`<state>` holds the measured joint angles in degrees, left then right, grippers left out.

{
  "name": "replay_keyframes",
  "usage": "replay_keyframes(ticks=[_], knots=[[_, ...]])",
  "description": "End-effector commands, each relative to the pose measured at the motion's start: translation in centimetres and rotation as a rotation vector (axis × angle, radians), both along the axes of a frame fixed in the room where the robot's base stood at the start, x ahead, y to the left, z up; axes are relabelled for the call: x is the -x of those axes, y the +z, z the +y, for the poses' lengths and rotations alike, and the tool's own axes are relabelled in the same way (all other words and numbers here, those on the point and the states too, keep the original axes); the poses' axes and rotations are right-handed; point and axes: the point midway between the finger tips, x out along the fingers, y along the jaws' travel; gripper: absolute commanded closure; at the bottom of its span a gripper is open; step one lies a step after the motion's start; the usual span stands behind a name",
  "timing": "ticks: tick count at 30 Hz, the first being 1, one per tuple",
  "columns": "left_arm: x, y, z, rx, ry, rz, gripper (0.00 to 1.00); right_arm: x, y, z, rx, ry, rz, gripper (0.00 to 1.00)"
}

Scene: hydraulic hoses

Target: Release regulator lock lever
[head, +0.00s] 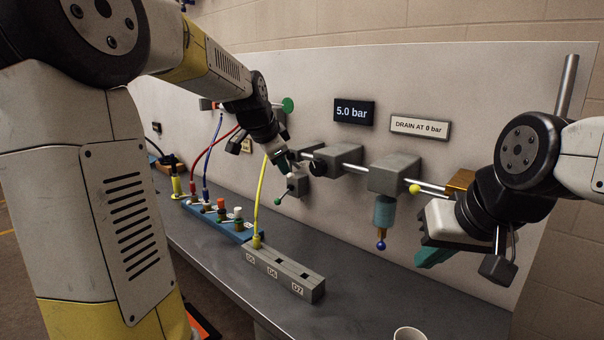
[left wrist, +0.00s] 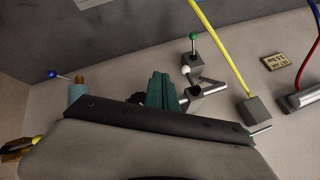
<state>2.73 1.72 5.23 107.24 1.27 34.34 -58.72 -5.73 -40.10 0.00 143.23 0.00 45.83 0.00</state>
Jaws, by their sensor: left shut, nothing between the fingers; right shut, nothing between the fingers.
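A grey block with a round black knob (head: 319,166), seemingly the regulator, sits on the wall pipe. The knob is partly hidden behind my fingers in the left wrist view (left wrist: 137,97). A white-ball lever (left wrist: 186,69) stands right beside my fingertips; whether they touch is unclear. A green-ball lever (head: 277,202) hangs from the small valve block left of the knob, and shows in the left wrist view (left wrist: 193,38). My left gripper (head: 283,164), with teal fingers (left wrist: 162,88), is shut and empty by the pipe. My right gripper (head: 434,257) is shut and empty, below the pipe at right.
A teal bowl (head: 384,212) with a blue-ball drain lever (head: 381,245) hangs mid-pipe. A yellow-ball lever (head: 415,189) is near my right wrist. The display (head: 354,112) reads 5.0 bar. A yellow hose (head: 259,200) rises from the grey socket block (head: 285,272). A cup (head: 410,333) stands in front.

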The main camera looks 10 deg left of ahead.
Motion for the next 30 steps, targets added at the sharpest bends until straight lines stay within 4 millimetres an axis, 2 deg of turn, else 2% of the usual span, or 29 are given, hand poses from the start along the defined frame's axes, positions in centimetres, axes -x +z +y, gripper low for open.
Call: replay_keyframes(ticks=[3,17,20,30], knots=[[-0.8,-0.1,0.0,-0.014,-0.019,-0.008,1.0,0.0,0.0,0.0,0.0,0.0,0.0,1.0],[-1.3,-0.8,-0.1,-0.017,-0.023,-0.005,1.0,0.0,0.0,0.0,0.0,0.0,0.0,1.0],[-2.0,-1.8,-0.3,-0.016,-0.024,-0.005,1.0,0.0,0.0,0.0,0.0,0.0,0.0,1.0],[-6.3,-7.4,-1.5,-0.016,-0.023,-0.004,1.0,0.0,0.0,0.0,0.0,0.0,0.0,1.0]])
